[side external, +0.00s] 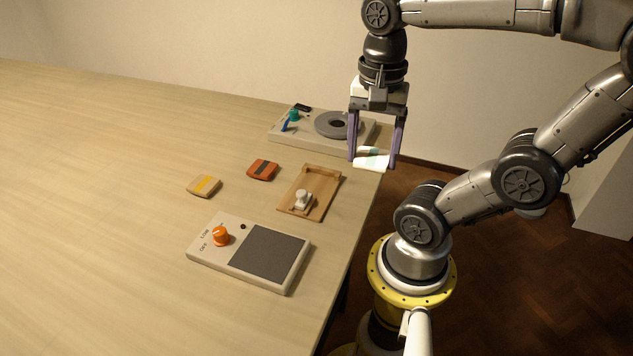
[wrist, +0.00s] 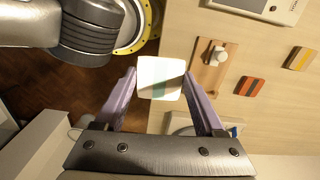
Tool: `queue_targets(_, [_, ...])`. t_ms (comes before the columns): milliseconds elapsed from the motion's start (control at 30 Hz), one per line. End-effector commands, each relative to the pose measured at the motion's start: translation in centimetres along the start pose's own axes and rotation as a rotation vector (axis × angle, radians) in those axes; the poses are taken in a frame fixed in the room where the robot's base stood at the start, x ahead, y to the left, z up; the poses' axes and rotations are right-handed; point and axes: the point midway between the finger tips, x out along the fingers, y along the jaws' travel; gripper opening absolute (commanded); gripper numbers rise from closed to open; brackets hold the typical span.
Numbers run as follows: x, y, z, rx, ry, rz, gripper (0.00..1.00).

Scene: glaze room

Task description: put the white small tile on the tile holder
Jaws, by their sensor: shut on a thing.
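The white small tile (side external: 371,162) has a pale teal stripe and is between the fingers of my gripper (side external: 373,165), which is shut on it. In the wrist view the tile (wrist: 160,72) sits between the purple fingertips (wrist: 160,76), with the stripe near its lower middle. It is in the air by the table's right edge. A wooden tray with a raised rim, likely the tile holder (side external: 325,178), lies on the table to the left of and below my gripper in the side view. A white knobbed piece (side external: 303,200) stands on it. The holder also shows in the wrist view (wrist: 209,80).
A device with a grey disc (side external: 337,125) stands behind, close to my gripper. An orange striped tile (side external: 262,169) and a yellow striped tile (side external: 204,186) lie left of the holder. A box with an orange knob and dark plate (side external: 270,252) is in front. The table's left is clear.

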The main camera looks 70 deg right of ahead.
Motion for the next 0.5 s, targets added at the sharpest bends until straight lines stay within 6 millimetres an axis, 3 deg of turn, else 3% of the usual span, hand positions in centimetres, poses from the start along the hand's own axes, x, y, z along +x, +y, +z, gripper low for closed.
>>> queue_targets(233, [0.3,-0.4,-1.1,0.067,-0.001,0.001,0.04])
queue_targets(500, [2.8,-5.5,-3.5,0.066,-0.002,0.005,0.04])
